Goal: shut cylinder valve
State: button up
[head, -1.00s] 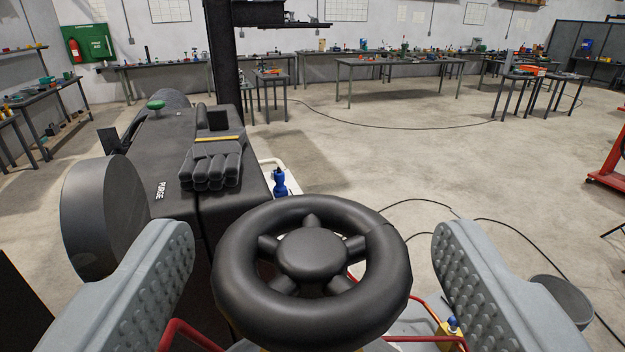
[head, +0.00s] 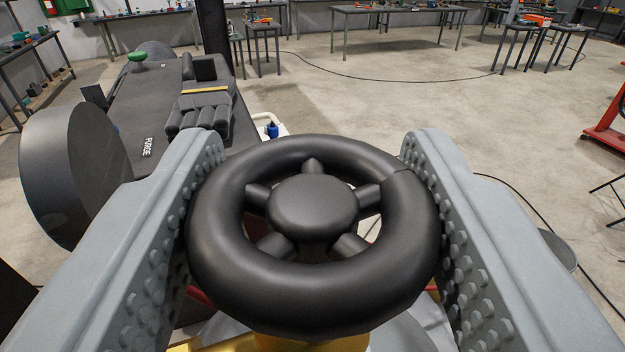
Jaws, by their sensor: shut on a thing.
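The cylinder valve's black handwheel (head: 312,292) fills the lower middle of the head view, with a round hub and several spokes. My gripper (head: 312,215) has its two grey, studded jaws against the left and right sides of the wheel's rim and is shut on it. A yellow part shows just under the wheel at the bottom edge. The valve stem and most of the body below are hidden by the wheel.
A dark machine marked PURGE (head: 115,140) with a round drum (head: 72,175) stands close on the left. A red stand (head: 608,128) is at the far right. Workbenches line the back. A cable (head: 400,72) crosses the otherwise open floor.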

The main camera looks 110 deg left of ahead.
aim_at(311, 188)
jog(key=m+t+y, duration=0.1)
jog(key=m+t, duration=0.1)
jog(key=t, duration=0.2)
jog(key=shift+s+m, duration=0.1)
jog(key=shift+m, duration=0.3)
jog(key=shift+m+t, duration=0.8)
jog(key=shift+t, duration=0.6)
jog(key=o, duration=1)
jog(key=shift+r, duration=0.1)
notch_tip(311, 188, up, 10)
jog(key=shift+f, duration=0.1)
